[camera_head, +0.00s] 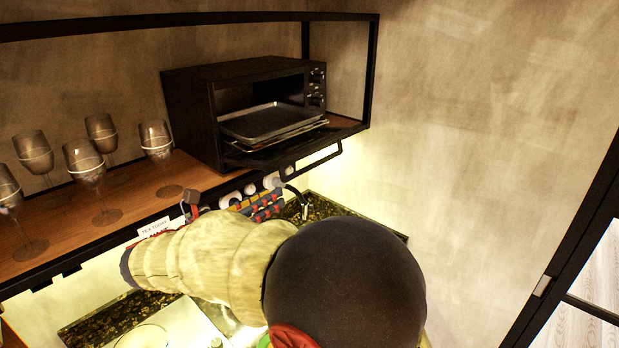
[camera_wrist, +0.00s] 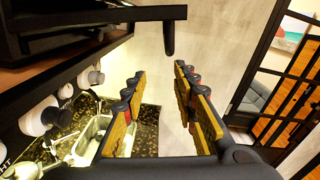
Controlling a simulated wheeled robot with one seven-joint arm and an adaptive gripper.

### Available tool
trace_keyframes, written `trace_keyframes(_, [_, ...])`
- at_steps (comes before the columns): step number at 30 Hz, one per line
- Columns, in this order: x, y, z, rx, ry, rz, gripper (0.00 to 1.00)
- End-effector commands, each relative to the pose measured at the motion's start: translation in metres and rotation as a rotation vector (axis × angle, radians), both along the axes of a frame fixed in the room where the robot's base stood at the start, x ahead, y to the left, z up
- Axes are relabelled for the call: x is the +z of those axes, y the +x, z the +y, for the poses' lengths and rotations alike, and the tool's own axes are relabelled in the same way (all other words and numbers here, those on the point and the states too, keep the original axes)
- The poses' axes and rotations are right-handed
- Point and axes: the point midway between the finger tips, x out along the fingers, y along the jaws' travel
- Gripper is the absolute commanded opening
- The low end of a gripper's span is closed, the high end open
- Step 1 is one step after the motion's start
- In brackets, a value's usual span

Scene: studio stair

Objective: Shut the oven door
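The black oven (camera_head: 190,110) stands on the wooden shelf in the head view. Its door (camera_head: 345,131) is open, folded down and sticking out past the shelf edge, with a dark bar handle (camera_head: 318,162) at its outer edge. A metal tray (camera_head: 268,122) sits inside the oven. My gripper (camera_head: 262,204) is below the door, partly hidden by my arm. In the wrist view my gripper (camera_wrist: 158,100) is open, with nothing between its yellow and dark fingers. The door (camera_wrist: 130,14) shows at the top there, its handle (camera_wrist: 168,38) hanging ahead of the fingers, apart from them.
Several wine glasses (camera_head: 86,172) stand on the shelf (camera_head: 150,192) left of the oven. White cups (camera_wrist: 40,117) hang under the shelf. A sink (camera_wrist: 92,140) and dark counter lie below. The space right of the oven, before the bare wall (camera_head: 470,130), is free.

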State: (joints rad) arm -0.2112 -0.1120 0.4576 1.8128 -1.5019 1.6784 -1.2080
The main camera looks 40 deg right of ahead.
Motion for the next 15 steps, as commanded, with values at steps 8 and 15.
trace_keyframes(8, [0.000, -0.003, 0.051, 0.003, 0.001, 0.000, 0.29])
trace_keyframes(15, [-0.001, -0.005, 0.068, 0.000, 0.000, 0.001, 0.29])
